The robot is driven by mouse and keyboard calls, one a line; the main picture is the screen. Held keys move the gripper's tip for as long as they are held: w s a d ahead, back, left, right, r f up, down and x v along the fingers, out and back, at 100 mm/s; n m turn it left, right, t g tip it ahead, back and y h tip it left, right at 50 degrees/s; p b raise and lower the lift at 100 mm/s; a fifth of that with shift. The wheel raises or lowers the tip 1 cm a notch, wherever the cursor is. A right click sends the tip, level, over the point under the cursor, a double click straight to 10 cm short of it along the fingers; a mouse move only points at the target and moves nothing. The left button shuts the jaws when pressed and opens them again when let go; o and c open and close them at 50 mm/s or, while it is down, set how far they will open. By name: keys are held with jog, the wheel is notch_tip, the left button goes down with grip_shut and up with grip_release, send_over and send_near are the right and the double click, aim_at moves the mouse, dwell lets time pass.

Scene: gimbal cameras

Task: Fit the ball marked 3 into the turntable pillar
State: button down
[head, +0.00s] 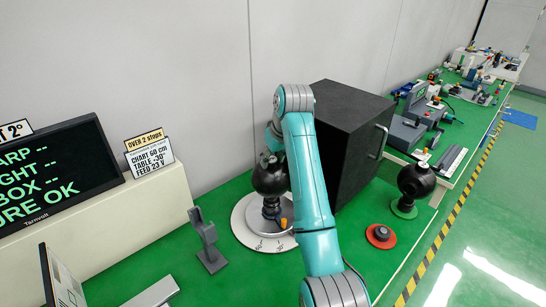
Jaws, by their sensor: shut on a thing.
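A black ball (268,180) is at the top of the turntable pillar (271,208), on the white round turntable (243,226). I cannot tell whether it is seated or held just above. My gripper (268,158) is at the top of this ball, below my teal wrist, and is shut on it. My arm link hides much of the gripper and the ball's right side. No number can be read on the ball. A second black ball (415,181) with a knob on top rests on a green stand (404,209) at the right.
A red stand (381,238) without a ball is right of my arm. A large black box (352,140) stands behind. A grey bracket (207,240) is left of the turntable. A display (60,180) at left reads partly "URE OK". Benchtop equipment (410,125) is at far right.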

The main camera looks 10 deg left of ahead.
jog(key=shift+f, duration=0.2)
jog(key=c, duration=0.5)
grip_release()
jog(key=shift+c, duration=0.2)
jog(key=shift+f, duration=0.1)
notch_tip(320, 180, up, 10)
